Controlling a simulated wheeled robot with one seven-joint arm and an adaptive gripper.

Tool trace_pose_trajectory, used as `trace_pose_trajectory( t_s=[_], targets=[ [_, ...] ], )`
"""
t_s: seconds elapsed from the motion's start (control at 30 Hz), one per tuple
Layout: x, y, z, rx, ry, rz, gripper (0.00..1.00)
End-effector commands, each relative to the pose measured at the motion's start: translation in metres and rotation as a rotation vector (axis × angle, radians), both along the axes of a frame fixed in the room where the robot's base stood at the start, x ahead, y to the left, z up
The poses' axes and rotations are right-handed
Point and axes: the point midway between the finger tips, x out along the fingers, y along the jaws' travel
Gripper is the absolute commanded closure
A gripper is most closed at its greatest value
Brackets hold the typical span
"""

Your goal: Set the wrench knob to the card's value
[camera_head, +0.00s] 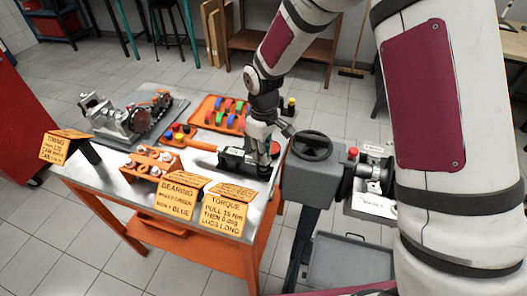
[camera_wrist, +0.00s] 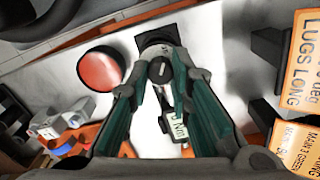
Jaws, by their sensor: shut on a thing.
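My gripper (camera_head: 262,155) points down at the right end of the table, over the black head of the orange-handled wrench (camera_head: 202,145). In the wrist view my gripper (camera_wrist: 160,80) has its teal fingers closed around a small dark round knob (camera_wrist: 160,69) with a pale pointer line. A small display (camera_wrist: 177,126) shows between the fingers, with "Nm" partly visible; its number is hidden. The yellow torque card (camera_head: 223,213) stands at the front edge. It reads "PULL", a value in Nm that is hard to make out, then degrees and "LUGS LONG".
An orange tray (camera_head: 215,113) with coloured pieces, an engine block (camera_head: 125,115) and an orange fixture (camera_head: 150,162) fill the table. A bearing card (camera_head: 178,195) and timing card (camera_head: 62,147) stand along its edge. A grey machine (camera_head: 315,180) stands close right.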

Motion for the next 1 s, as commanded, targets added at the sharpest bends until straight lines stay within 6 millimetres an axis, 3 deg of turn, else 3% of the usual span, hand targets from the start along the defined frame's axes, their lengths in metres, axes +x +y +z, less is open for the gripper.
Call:
trace_pose_trajectory(
  t_s=[0.63, 0.67, 0.73, 1.0],
  targets=[
    [-0.0004, 0.0, -0.0001, -0.001, 0.001, 0.054, 1.0],
    [-0.0004, 0.0, -0.0001, -0.001, 0.001, 0.054, 0.79],
    [-0.0004, 0.0, 0.0, -0.001, 0.001, 0.053, 0.63],
    [-0.0001, -0.0001, 0.0, 0.0, 0.0, 0.052, 0.6]
  ],
)
